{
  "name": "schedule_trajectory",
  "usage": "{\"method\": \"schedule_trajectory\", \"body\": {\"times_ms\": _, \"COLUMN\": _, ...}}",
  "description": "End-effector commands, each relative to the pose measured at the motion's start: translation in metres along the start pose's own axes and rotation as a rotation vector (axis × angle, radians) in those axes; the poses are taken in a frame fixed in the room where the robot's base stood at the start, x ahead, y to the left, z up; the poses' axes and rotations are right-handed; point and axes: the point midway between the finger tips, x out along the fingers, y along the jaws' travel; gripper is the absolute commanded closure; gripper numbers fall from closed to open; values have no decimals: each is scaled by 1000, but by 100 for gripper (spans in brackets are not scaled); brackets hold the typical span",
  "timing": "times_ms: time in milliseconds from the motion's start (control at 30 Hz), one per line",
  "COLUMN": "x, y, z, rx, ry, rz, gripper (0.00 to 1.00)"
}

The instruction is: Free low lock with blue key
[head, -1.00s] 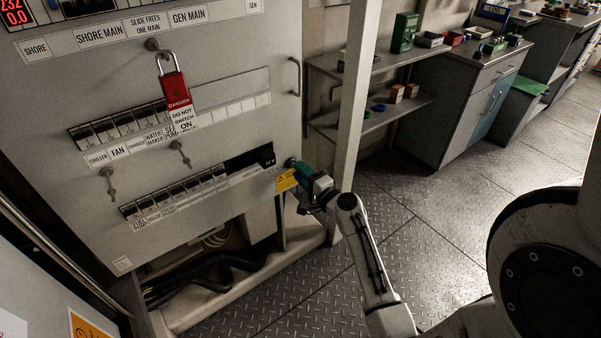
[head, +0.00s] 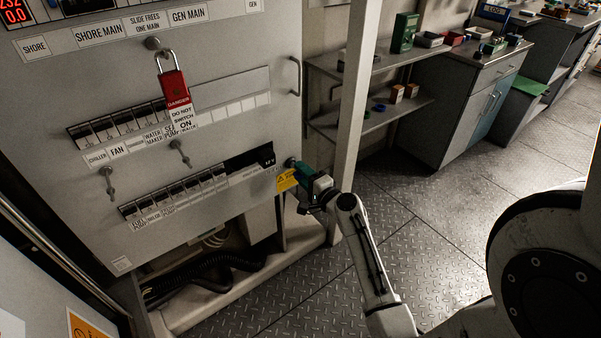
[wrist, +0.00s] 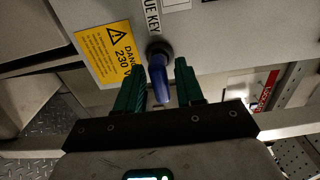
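The blue key (wrist: 161,87) sits in a round dark lock (wrist: 159,50) on the grey panel, with a partly hidden "…UE KEY" label above it in the wrist view. In the head view the lock (head: 291,162) is at the panel's lower right, beside a yellow tag. My gripper (wrist: 161,84) has one green finger on each side of the key. The fingers look open, with a narrow gap at the left of the key; contact on the right is hard to judge. In the head view my gripper (head: 303,178) is at the lock, its fingertips mostly hidden.
A yellow 230 V danger label (wrist: 110,52) is left of the lock. A red padlock with a tag (head: 174,90) hangs higher on the panel. A white post (head: 350,110) stands just right of my gripper. Shelves (head: 370,115) are behind it; the plate floor is clear.

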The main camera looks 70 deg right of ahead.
Motion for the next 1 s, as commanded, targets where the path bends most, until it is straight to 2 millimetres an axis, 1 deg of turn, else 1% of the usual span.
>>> {"method": "schedule_trajectory", "body": {"times_ms": 33, "x": 0, "y": 0, "z": 0, "rx": 0, "ry": 0, "rz": 0, "gripper": 68}}
{"method": "schedule_trajectory", "body": {"times_ms": 167, "x": 0, "y": 0, "z": 0, "rx": 0, "ry": 0, "rz": 0, "gripper": 81}}
{"method": "schedule_trajectory", "body": {"times_ms": 433, "x": 0, "y": 1, "z": 0, "rx": -19, "ry": -1, "rz": -1, "gripper": 81}}
{"method": "schedule_trajectory", "body": {"times_ms": 800, "x": 0, "y": 2, "z": 0, "rx": -187, "ry": -1, "rz": -1, "gripper": 81}}
{"method": "schedule_trajectory", "body": {"times_ms": 1000, "x": 0, "y": 1, "z": 0, "rx": -242, "ry": -1, "rz": 0, "gripper": 81}}
